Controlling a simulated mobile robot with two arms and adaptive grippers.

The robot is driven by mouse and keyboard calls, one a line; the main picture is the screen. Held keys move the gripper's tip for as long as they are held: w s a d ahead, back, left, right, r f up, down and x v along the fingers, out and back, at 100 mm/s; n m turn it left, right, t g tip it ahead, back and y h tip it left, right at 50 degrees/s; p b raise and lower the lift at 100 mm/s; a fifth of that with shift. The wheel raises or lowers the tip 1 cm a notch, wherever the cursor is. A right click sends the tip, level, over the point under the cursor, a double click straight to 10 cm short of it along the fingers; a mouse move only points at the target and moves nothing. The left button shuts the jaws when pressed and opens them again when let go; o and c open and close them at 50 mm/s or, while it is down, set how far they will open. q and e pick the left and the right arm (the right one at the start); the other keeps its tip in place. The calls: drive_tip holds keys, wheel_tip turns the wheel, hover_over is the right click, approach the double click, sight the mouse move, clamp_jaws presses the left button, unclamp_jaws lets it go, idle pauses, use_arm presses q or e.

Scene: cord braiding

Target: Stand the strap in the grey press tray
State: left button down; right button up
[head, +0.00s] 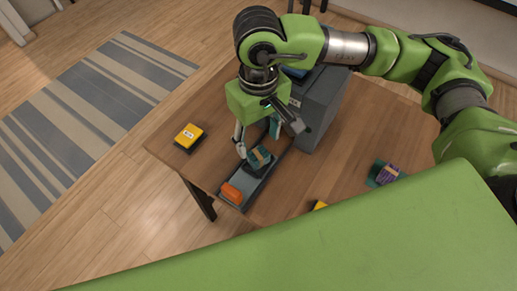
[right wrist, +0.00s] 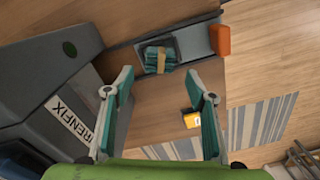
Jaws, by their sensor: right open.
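A teal strap bundle with a tan band (head: 260,157) sits in the dark grey press tray (head: 252,170) on the press's slide; the right wrist view also shows the strap (right wrist: 152,60) and the tray (right wrist: 174,45). I cannot tell for sure whether the strap stands or leans. My right gripper (head: 258,140) is over the slide, close to the strap. In the right wrist view its fingers (right wrist: 160,85) are spread, with nothing between them and the strap just beyond the tips. My left gripper is not in view.
The grey press (head: 318,105) stands right behind the slide. An orange block (head: 231,194) is at the slide's front end. A yellow-topped box (head: 188,136) lies at the table's left. A purple bundle (head: 389,173) lies on a teal base at right. A green surface covers the near foreground.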

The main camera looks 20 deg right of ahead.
sight(258, 154)
wheel_tip(258, 154, up, 6)
drive_tip(key=shift+f+b, duration=0.1)
drive_tip(key=shift+b, duration=0.2)
idle(0.4)
